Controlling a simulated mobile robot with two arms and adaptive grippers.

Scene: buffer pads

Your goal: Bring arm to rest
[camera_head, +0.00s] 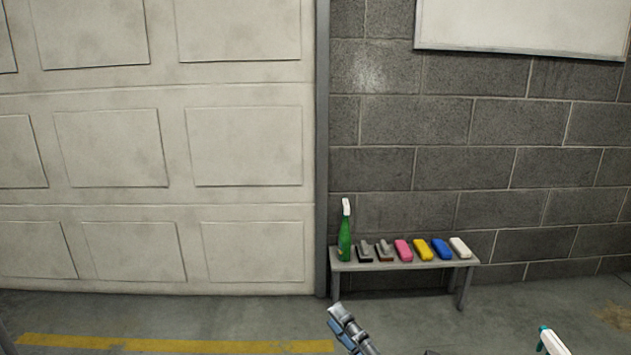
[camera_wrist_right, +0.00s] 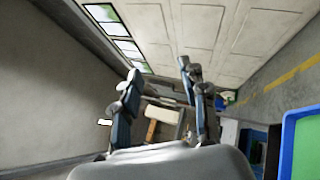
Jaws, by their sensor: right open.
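My right gripper (camera_head: 343,322) shows at the bottom edge of the head view, in front of the bench and apart from it. Only part of it is in the picture. In the right wrist view the same gripper (camera_wrist_right: 159,69) has its two fingers spread apart, with nothing held between them. My left gripper is in neither view.
A low grey bench (camera_head: 405,264) by the block wall holds a green spray bottle (camera_head: 344,240), two dark brushes and several coloured pads (camera_head: 423,250). A teal-and-white object (camera_head: 551,341) shows at the bottom right.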

